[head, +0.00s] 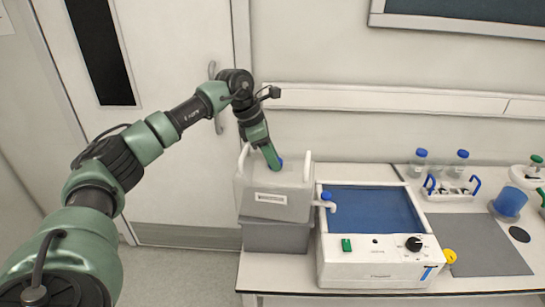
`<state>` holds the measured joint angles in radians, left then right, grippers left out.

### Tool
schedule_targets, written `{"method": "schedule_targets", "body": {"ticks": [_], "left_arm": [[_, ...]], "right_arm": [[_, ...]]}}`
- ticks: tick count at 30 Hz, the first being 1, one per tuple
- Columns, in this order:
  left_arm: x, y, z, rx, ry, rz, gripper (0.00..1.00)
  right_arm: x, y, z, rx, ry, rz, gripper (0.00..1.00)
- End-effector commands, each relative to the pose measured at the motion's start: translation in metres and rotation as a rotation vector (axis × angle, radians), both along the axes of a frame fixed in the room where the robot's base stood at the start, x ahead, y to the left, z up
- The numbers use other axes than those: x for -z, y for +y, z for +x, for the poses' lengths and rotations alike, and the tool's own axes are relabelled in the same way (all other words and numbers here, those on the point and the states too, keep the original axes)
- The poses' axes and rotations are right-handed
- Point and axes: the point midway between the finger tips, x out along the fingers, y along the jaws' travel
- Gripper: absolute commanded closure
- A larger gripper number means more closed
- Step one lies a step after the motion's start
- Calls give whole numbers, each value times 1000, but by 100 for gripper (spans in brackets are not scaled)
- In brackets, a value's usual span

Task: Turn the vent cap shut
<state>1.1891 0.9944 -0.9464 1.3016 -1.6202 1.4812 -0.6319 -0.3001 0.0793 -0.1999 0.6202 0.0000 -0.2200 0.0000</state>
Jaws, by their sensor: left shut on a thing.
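A pale, box-shaped container (275,205) with white handles stands on a grey block (275,237) at the left end of the bench. A small blue cap (281,161), seemingly the vent cap, shows on its top, mostly hidden by my gripper. My left gripper (272,159) reaches down from above and is shut on this cap. How far the cap is turned cannot be seen. A white spigot with a blue top (327,199) sticks out from the container's right side. My right gripper is not in view.
A white water bath (375,270) with a blue basin and black knob stands close to the container's right. Farther right are a bottle rack (450,191), a grey mat (485,250) and a blue beaker (509,203). A door is behind my left arm.

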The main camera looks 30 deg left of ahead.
Motion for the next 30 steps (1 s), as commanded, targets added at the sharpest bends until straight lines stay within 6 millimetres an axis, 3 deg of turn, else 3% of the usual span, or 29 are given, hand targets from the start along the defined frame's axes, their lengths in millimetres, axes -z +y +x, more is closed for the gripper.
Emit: {"method": "schedule_targets", "body": {"ticks": [12, 13, 15, 25, 30], "left_arm": [[-1, 0, 0, 0, -2, -1, 100], [-1, 0, 0, 0, -2, -1, 57], [-1, 0, 0, 0, -2, -1, 41], [-2, 1, 0, 0, -1, 0, 41], [-18, 7, -5, -2, -5, 0, 41]], "right_arm": [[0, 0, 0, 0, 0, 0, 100], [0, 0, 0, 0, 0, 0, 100], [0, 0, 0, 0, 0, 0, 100], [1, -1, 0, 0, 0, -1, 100], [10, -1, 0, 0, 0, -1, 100]]}}
